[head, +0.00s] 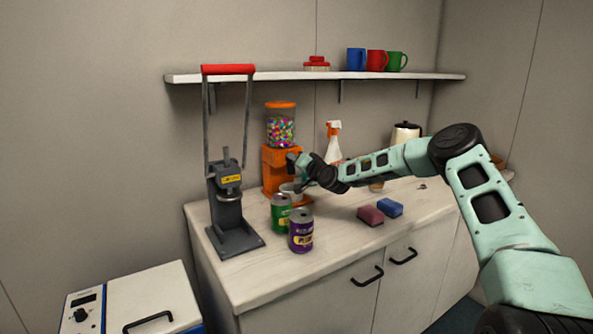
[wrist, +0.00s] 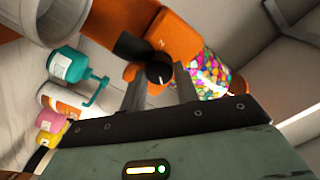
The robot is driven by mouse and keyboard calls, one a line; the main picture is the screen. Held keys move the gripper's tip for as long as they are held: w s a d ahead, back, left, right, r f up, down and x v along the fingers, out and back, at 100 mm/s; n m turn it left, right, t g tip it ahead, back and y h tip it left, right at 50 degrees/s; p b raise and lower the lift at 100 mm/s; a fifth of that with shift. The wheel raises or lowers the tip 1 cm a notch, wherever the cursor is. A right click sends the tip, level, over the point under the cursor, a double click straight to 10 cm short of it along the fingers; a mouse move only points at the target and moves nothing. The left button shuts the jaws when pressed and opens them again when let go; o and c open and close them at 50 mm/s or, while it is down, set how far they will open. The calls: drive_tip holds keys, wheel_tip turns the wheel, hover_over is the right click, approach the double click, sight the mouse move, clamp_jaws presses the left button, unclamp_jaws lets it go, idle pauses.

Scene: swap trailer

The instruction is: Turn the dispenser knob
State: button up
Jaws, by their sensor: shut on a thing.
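The dispenser (head: 273,167) is an orange machine with a clear globe of colourful candy and an orange lid, standing at the back of the counter. In the wrist view its orange body (wrist: 172,35) and candy globe (wrist: 210,72) appear tilted. The knob (wrist: 159,69) is dark with a pale mark and sits between my fingertips. My gripper (head: 293,163) is at the dispenser's front right side, shut on the knob; its two grey fingers (wrist: 160,85) also show in the wrist view. In the head view my gripper hides the knob.
A green can (head: 281,214) and a purple can (head: 301,232) stand in front of the dispenser. A grey press (head: 230,205) with a red handle is to the left. Pink (head: 371,215) and blue (head: 390,207) sponges lie to the right. A shelf (head: 270,76) runs above.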

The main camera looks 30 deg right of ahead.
drive_tip(key=shift+f+m+b, duration=0.15)
drive_tip(key=shift+m+b, duration=0.3)
drive_tip(key=shift+m, duration=0.15)
drive_tip(key=o, duration=0.9)
drive_tip(key=shift+o, duration=0.2)
drive_tip(key=s+b, duration=0.3)
drive_tip(key=s, duration=1.4)
drive_tip(key=shift+s+d, duration=0.25)
drive_tip(key=shift+d, duration=0.05)
drive_tip(key=shift+o, duration=0.2)
